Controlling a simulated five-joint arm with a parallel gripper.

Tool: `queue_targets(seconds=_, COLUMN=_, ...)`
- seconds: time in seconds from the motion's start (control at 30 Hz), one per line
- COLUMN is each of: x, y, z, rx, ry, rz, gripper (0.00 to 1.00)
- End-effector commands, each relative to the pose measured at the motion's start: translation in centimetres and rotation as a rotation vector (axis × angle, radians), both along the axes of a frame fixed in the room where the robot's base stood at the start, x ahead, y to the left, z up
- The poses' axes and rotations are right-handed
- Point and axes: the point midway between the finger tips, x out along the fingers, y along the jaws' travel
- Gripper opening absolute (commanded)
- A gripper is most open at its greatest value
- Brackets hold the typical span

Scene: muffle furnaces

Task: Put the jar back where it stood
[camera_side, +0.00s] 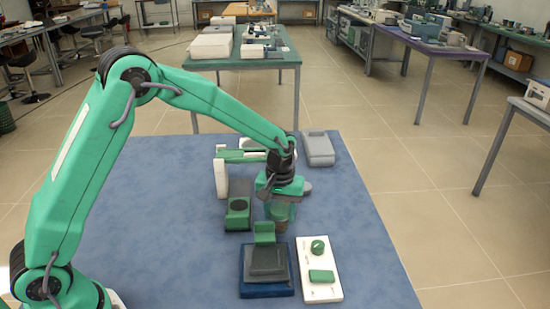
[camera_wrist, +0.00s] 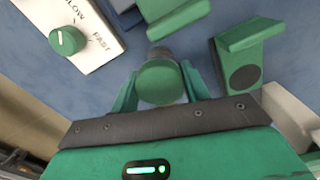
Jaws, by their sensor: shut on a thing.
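My gripper (camera_side: 281,203) points down over the blue table and is shut on the jar (camera_side: 281,212). In the wrist view the jar's round green lid (camera_wrist: 160,82) sits between the two green fingers of my gripper (camera_wrist: 160,88). The jar looks upright, with a greyish lower part below the fingers. I cannot tell whether its base touches the table. A green stand with a dark round pad (camera_side: 238,206) is just left of the jar; it also shows at right in the wrist view (camera_wrist: 245,76). The pad is bare.
A dark blue device with a green block (camera_side: 267,260) lies in front of the jar. Beside it is a white panel (camera_side: 318,268) with a green knob. A white and green apparatus (camera_side: 222,175) and a grey device (camera_side: 317,149) stand behind. The table's right side is clear.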

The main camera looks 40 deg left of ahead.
Motion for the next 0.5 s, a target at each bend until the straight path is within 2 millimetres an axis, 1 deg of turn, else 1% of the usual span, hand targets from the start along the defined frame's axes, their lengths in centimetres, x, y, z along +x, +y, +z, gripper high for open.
queue_targets(seconds=0.23, x=0.01, y=0.01, z=0.01, rx=0.000, ry=0.000, rz=0.000, gripper=0.22)
queue_targets(seconds=0.5, x=0.00, y=0.00, z=-0.41, rx=0.000, ry=0.000, rz=0.000, gripper=0.22)
